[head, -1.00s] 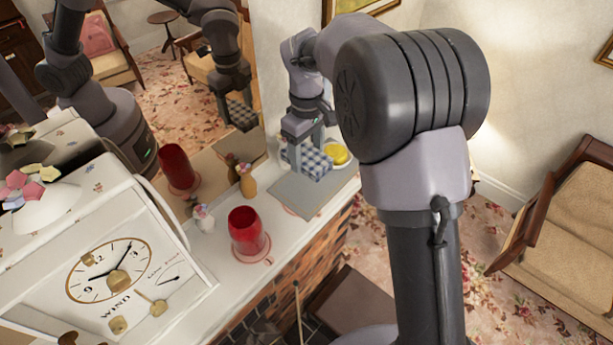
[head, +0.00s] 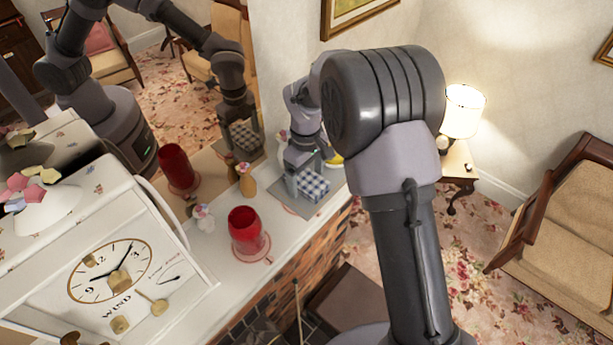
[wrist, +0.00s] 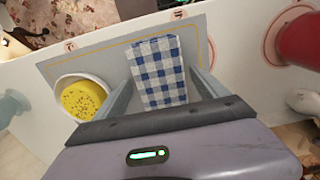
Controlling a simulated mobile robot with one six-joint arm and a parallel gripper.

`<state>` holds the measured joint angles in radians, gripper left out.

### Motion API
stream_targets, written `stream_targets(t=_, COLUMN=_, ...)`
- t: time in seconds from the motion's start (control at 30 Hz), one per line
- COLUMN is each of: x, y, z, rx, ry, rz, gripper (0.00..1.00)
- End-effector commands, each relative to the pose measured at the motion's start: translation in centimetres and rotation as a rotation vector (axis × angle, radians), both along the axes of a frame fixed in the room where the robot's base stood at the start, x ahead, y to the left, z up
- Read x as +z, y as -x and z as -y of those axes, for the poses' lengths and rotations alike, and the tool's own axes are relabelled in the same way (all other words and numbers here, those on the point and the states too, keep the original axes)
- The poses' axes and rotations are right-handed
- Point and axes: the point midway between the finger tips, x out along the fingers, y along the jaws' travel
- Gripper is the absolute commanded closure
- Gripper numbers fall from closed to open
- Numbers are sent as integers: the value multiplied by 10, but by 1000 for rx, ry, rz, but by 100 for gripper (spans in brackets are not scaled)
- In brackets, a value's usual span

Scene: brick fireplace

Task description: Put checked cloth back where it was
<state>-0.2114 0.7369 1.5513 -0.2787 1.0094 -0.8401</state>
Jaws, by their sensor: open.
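The blue-and-white checked cloth (head: 315,187) is a folded block over the grey mat (head: 288,206) on the white mantel. In the wrist view the cloth (wrist: 158,72) looks laid on the grey mat (wrist: 224,38), inside its thin yellow outline. My gripper (head: 307,189) is open, low over the mat. In the wrist view its two fingers (wrist: 163,92) stand either side of the near end of the cloth, with a gap on each side. The cloth's near end is partly hidden by the gripper body.
A white bowl (wrist: 60,83) with a yellow speckled sponge (wrist: 84,100) stands beside the cloth.

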Motion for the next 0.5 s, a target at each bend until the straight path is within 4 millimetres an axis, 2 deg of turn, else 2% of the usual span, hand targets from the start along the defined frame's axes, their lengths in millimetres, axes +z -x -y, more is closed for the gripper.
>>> stream_targets(t=0.17, x=12, y=-1, z=0, rx=0, ry=-1, rz=4, gripper=17)
stream_targets(t=0.4, x=79, y=-2, z=-1, rx=0, ry=-1, rz=5, gripper=17)
stream_targets(t=0.5, x=101, y=-2, z=-1, rx=0, ry=-1, rz=4, gripper=17)
